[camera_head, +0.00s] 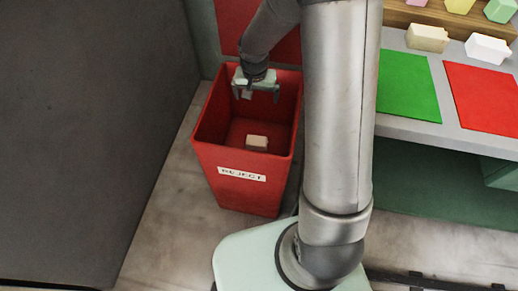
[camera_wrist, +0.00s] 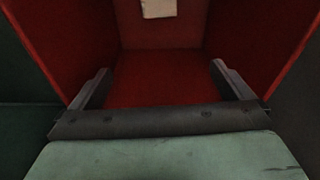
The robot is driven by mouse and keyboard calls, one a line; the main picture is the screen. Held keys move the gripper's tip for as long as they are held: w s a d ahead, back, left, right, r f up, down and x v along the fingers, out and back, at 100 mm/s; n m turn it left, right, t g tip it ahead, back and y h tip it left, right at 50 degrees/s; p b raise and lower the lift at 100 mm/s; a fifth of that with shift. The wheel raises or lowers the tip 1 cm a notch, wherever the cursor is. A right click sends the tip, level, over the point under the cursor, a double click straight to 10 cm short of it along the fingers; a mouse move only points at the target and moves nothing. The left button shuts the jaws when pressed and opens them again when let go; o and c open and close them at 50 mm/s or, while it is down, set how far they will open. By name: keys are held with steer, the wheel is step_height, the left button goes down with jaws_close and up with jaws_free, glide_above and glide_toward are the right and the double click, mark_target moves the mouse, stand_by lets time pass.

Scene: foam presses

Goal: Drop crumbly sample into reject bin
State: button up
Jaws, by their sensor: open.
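The red reject bin (camera_head: 236,193) stands on the floor, with a white REJECT label (camera_head: 242,173) on its front. A beige block (camera_head: 257,142), which looks like a foam sample, lies inside on the bin's floor. In the wrist view the block (camera_wrist: 159,9) shows at the top edge, partly cut off. My gripper (camera_head: 260,96) is over the bin's opening near its back wall, pointing down. In the wrist view its two fingers (camera_wrist: 160,84) are spread wide with nothing between them. The block is apart from the fingers.
At the right a grey bench (camera_head: 447,131) holds a green mat (camera_head: 406,86) and a red mat (camera_head: 484,97). A beige block (camera_head: 427,38) and a white block (camera_head: 487,48) sit behind them. A dark grey panel (camera_head: 90,120) stands left of the bin.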

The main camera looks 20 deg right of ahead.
step_height(320, 180, up, 17)
steer(key=s+a+p, duration=0.1)
steer(key=s+p, duration=0.1)
steer(key=p, duration=0.1)
steer(key=shift+s, duration=0.2)
steer(key=shift+r, duration=0.1)
steer(key=s+r+n+p, duration=0.1)
steer(key=s+r+p, duration=0.4)
steer(key=s, duration=0.3)
steer(key=s+r+n+p, duration=0.2)
steer(key=s+r+p, duration=0.3)
steer(key=s, duration=0.3)
steer(key=s+r+n+g+y+p, duration=0.1)
steer(key=s+r+n+p, duration=0.1)
steer(key=s+r+p, duration=0.3)
steer(key=s, duration=0.3)
steer(key=shift+p, duration=0.3)
